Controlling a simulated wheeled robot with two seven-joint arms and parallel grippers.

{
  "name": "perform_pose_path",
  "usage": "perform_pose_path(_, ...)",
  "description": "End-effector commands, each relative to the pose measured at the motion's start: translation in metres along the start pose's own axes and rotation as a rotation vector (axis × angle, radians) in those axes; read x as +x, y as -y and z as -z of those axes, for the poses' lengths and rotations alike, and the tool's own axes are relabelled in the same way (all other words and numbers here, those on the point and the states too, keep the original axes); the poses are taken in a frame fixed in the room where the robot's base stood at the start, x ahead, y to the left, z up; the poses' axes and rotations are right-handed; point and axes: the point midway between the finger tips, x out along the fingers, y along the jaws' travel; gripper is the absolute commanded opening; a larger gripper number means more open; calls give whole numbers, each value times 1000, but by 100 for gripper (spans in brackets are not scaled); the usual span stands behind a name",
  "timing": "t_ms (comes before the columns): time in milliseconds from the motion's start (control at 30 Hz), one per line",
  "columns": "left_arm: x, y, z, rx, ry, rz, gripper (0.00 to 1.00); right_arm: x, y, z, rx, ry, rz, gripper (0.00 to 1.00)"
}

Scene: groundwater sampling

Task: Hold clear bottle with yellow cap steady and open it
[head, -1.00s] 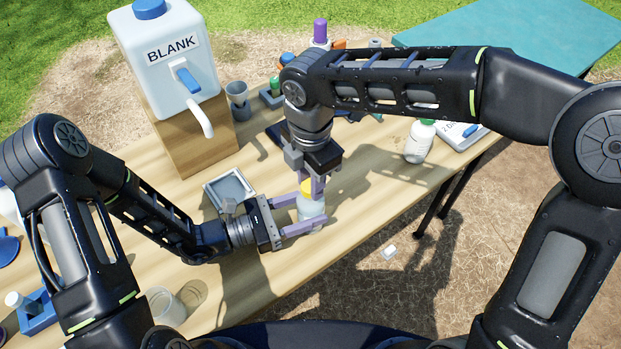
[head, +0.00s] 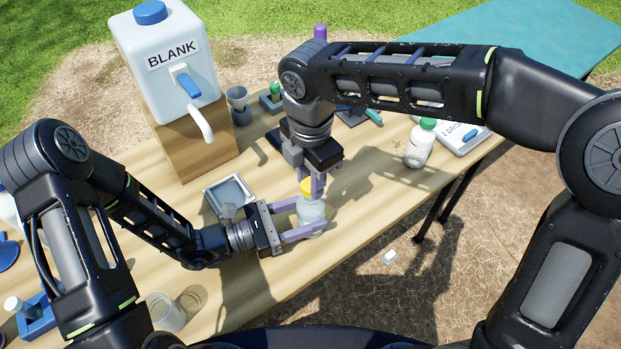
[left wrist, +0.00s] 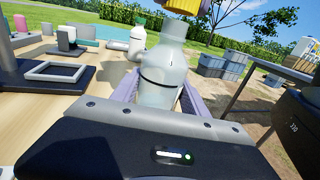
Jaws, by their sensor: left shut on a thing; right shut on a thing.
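The clear bottle (head: 311,212) with a yellow cap (head: 307,186) stands upright near the table's front edge. My left gripper (head: 298,222) is shut around the bottle's body from the left; the bottle also shows between its fingers in the left wrist view (left wrist: 165,75). My right gripper (head: 312,183) points down from above and is shut on the yellow cap.
A square tray (head: 211,204) lies left of the bottle. The BLANK container (head: 165,85) stands on a wooden block behind. A green-capped bottle (head: 419,146) stands to the right beside a scale (head: 465,135). A clear cup (head: 165,312) is at the front left.

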Motion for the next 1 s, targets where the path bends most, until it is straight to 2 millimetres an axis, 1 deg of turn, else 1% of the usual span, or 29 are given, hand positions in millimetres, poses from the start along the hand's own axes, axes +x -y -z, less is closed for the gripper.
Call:
perform_pose_path(267, 0, 0, 0, 0, 0, 0, 0, -2, 0, 0, 0, 0, -1, 0)
perform_pose_path(367, 0, 0, 0, 0, 0, 0, 0, -10, -1, 0, 2, 0, -4, 0)
perform_pose_path(500, 0, 0, 0, 0, 0, 0, 0, -28, -1, 0, 2, 0, -3, 0)
perform_pose_path(600, 0, 0, 0, 0, 0, 0, 0, -37, 0, 0, 1, 0, -2, 0)
perform_pose_path(700, 0, 0, 0, 0, 0, 0, 0, -40, 0, 0, 1, 0, -1, 0)
perform_pose_path(867, 0, 0, 0, 0, 0, 0, 0, -40, 0, 0, 0, 0, 0, 0)
perform_pose_path(900, 0, 0, 0, 0, 0, 0, 54, -40, 0, 0, 0, 0, 0, 0)
perform_pose_path(1000, 0, 0, 0, 0, 0, 0, 62, -40, 0, 0, 0, 0, 0, 0)
